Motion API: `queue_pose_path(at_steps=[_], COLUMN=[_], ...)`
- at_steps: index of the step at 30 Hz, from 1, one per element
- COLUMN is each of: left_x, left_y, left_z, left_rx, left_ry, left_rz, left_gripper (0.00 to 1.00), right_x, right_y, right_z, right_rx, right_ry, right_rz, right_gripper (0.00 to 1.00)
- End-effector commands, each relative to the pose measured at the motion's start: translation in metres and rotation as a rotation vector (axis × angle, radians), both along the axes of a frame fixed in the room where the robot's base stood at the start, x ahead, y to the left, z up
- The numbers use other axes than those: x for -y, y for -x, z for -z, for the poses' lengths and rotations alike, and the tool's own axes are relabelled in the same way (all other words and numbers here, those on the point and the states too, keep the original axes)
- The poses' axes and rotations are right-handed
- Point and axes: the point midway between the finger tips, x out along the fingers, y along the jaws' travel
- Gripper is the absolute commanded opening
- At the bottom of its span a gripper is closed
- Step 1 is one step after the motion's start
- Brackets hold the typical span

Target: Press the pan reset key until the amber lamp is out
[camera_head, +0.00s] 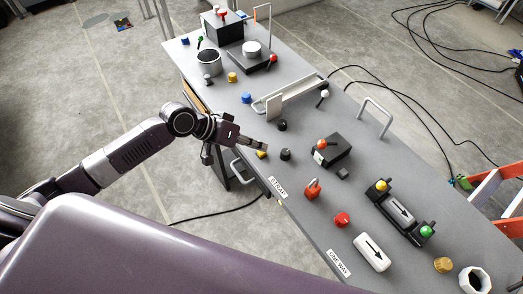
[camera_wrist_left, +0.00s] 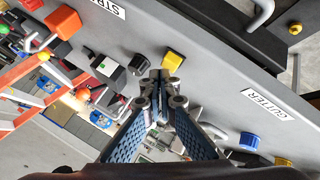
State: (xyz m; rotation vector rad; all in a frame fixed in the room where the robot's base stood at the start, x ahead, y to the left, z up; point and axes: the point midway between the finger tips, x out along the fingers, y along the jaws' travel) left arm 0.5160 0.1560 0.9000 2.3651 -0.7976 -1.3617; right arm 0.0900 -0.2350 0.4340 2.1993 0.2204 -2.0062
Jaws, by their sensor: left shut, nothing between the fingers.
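My left gripper (camera_head: 265,149) is shut and empty, its fingertips close above a small yellow key (camera_head: 262,154) at the near edge of the grey bench. In the left wrist view the fingertips (camera_wrist_left: 160,76) point down just beside this yellow key (camera_wrist_left: 173,61); I cannot tell whether they touch it. No label on the key is readable, so I cannot tell if it is the pan reset key. No lit amber lamp can be made out for certain; a ribbed amber knob (camera_head: 443,264) sits at the bench's near right end. My right gripper is not in view.
A red switch (camera_head: 312,189), a STRAP label (camera_head: 278,187) and a blue knob (camera_head: 247,98) are nearby. A metal handle (camera_head: 246,170) juts below the bench edge.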

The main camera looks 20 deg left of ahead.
Motion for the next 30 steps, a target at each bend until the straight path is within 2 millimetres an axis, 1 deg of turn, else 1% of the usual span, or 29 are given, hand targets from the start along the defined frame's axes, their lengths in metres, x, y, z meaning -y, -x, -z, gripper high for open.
queue_pose_path(at_steps=[11,30], left_x=[0.0003,0.0003], left_y=[0.0002,0.0005], left_z=[0.0011,0.0093], left_rx=[0.000,-0.002], left_ry=[0.000,-0.001], left_rz=[0.000,0.001], left_gripper=[0.00,0.00], right_x=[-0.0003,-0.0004], right_y=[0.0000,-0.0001], right_z=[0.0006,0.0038], right_rx=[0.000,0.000], right_ry=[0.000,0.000], right_rz=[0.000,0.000], right_gripper=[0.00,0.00])
